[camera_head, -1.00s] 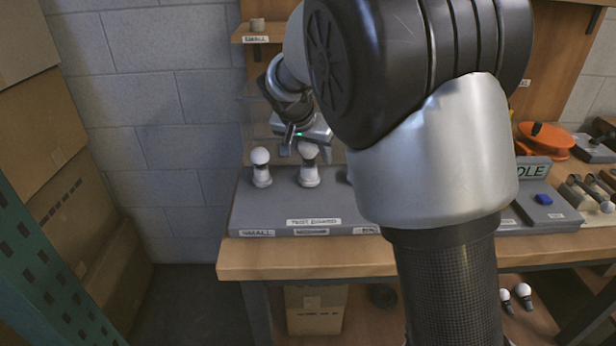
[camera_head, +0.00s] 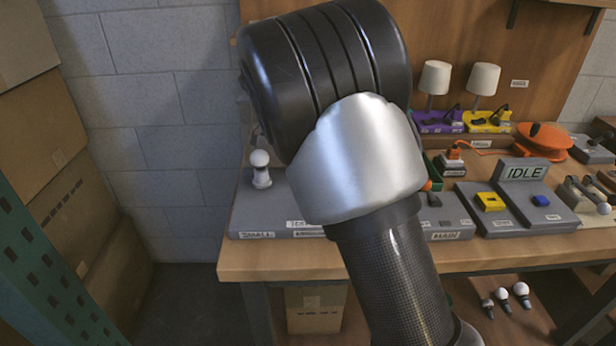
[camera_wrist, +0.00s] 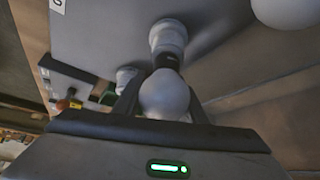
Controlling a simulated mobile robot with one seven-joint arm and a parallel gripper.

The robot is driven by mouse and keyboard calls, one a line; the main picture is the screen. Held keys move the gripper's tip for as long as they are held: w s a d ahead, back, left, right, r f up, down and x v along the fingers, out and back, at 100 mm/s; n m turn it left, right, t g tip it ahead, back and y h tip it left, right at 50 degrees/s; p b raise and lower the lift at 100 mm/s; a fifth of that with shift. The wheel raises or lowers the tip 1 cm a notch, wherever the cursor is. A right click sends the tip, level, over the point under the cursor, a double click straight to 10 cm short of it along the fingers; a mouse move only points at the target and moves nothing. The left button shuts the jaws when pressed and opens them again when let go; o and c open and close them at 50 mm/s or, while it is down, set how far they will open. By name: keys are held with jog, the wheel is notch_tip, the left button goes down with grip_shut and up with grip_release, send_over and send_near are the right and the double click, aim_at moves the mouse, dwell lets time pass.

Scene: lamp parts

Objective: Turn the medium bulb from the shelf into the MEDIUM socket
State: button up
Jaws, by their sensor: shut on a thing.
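In the wrist view the medium bulb (camera_wrist: 165,95), a white globe with a dark neck, is between the two dark fingers of my gripper (camera_wrist: 163,98). My gripper is shut on it. The bulb's neck meets the white MEDIUM socket (camera_wrist: 168,38); how deep it sits I cannot tell. In the head view my arm hides my gripper, this bulb and the socket. The grey test board (camera_head: 275,212) shows only at its left and front.
A white bulb (camera_head: 260,158) stands in the SMALL socket, left of my arm. Another socket (camera_wrist: 125,75) shows in the wrist view. To the right are the main switch box (camera_head: 443,222), IDLE panel (camera_head: 522,172) and two lamps (camera_head: 435,77). Several loose bulbs (camera_head: 503,297) lie below.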

jog(key=shift+s+d+f, duration=0.15)
jog(key=shift+s+d, duration=0.1)
jog(key=shift+d, duration=0.1)
jog(key=shift+s+m+g+p, duration=0.2)
jog(key=shift+m+g+p, duration=0.2)
jog(key=shift+m+p, duration=0.1)
jog(key=shift+s+m+g+h+p, duration=0.15)
jog(key=shift+s+m+g+p, duration=0.2)
jog(key=shift+m+p, duration=0.3)
jog(key=shift+s+m+g+h+p, duration=0.15)
jog(key=shift+m+g+p, duration=0.3)
jog(key=shift+m, duration=0.35)
jog(key=shift+s+m+g+h+p, duration=0.1)
jog(key=shift+s+m+g+p, duration=0.25)
jog(key=shift+m+p, duration=0.3)
jog(key=o, duration=0.5)
jog(key=shift+m, duration=0.3)
jog(key=shift+c, duration=0.2)
jog(key=o, duration=0.5)
jog(key=shift+a, duration=0.1)
